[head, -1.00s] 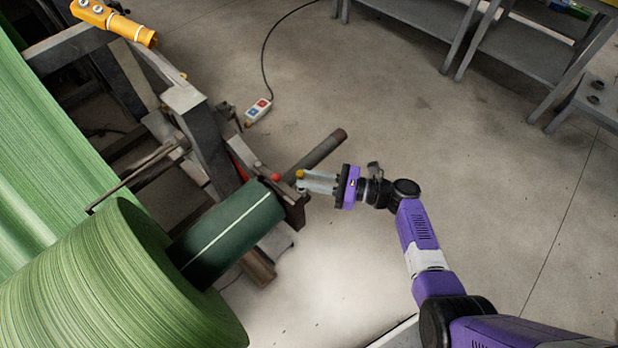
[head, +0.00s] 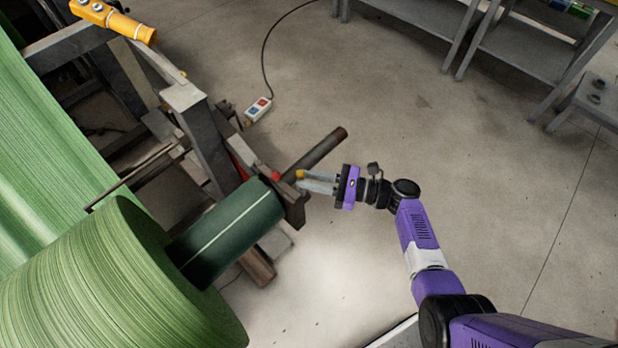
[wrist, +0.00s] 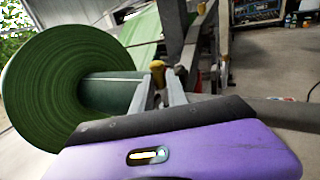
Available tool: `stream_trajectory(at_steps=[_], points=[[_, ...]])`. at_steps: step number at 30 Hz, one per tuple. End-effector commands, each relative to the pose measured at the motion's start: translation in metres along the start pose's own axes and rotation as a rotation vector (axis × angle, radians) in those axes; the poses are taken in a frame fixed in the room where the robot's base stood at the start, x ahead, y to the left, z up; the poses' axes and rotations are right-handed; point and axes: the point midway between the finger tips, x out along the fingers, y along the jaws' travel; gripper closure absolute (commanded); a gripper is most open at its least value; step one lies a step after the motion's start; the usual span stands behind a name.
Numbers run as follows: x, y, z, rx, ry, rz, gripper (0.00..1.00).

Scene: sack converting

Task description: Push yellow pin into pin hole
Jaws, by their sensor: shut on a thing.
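The yellow pin (head: 300,174) is a small yellow knob at the tips of my gripper (head: 303,181). My gripper is shut on it, beside the dark metal bracket (head: 293,208) at the end of the green roll's core. In the wrist view the yellow pin (wrist: 157,70) stands between the tips of the two grey fingers (wrist: 158,84), in front of the dark green core. I cannot make out the pin hole, and the lower part of the pin is hidden. I cannot tell whether the pin touches the bracket.
A red knob (head: 276,176) sits on the bracket, left of the pin. A bare metal bar (head: 318,152) sticks out behind. The large green roll (head: 110,285) fills the lower left. A yellow pendant control (head: 115,20) lies upper left.

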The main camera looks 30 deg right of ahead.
Motion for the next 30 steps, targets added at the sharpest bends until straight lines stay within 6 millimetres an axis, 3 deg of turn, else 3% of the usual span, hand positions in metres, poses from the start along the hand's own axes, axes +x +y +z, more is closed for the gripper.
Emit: stream_trajectory(at_steps=[28, 29, 30], points=[[0.000, 0.000, -0.015, 0.000, 0.000, 0.000, 1.00], [0.000, 0.000, -0.015, 0.000, 0.000, 0.000, 0.76], [0.000, 0.000, -0.015, 0.000, 0.000, 0.000, 0.74]])
